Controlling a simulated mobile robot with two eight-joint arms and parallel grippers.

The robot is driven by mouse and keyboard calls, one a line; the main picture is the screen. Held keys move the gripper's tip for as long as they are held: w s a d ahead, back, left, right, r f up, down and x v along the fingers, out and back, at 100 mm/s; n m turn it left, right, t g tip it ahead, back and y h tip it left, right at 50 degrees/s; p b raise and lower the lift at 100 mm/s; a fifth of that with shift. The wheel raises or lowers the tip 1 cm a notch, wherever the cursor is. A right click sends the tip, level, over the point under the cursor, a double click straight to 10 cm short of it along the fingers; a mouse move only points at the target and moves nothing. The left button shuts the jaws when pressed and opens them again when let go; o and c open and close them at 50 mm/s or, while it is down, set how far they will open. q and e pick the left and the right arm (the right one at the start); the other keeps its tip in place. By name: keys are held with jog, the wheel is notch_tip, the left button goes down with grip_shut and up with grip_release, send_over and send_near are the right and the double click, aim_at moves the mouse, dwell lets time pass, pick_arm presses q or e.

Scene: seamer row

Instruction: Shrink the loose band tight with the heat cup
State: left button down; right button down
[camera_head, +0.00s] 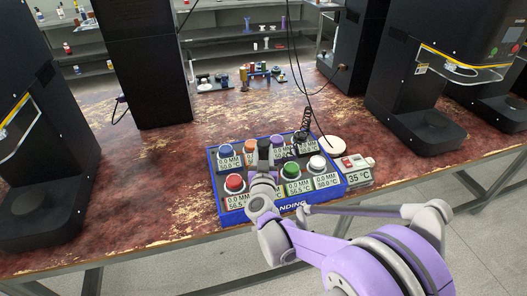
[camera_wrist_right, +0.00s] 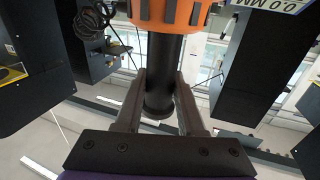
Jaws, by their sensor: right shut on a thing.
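My right gripper (camera_head: 263,152) is over the blue tray (camera_head: 232,217), among the coloured caps. In the wrist view it (camera_wrist_right: 158,98) is shut on a black cylinder (camera_wrist_right: 163,75). An orange piece with black ribs (camera_wrist_right: 170,10) is at the cylinder's upper end; I cannot tell whether they are joined. I cannot tell for sure which thing is the heat cup. The tray holds blue (camera_head: 226,151), orange (camera_head: 250,146), purple (camera_head: 277,141), red (camera_head: 235,183), green (camera_head: 291,170) and white (camera_head: 318,162) caps with display labels. No loose band can be made out. My left gripper is not in view.
A coiled black cord (camera_head: 303,120) hangs at the tray's back right. A white disc (camera_head: 331,144) and a small box reading 35 °C (camera_head: 356,173) are right of the tray. Black machines (camera_head: 425,110) stand at both sides. The red worn tabletop (camera_head: 150,190) left of the tray is clear.

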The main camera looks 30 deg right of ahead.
aim_at(263, 143)
dwell(0.3)
jog(key=shift+r+p, duration=1.9)
jog(key=shift+r, duration=1.2)
jog(key=shift+f, duration=0.15)
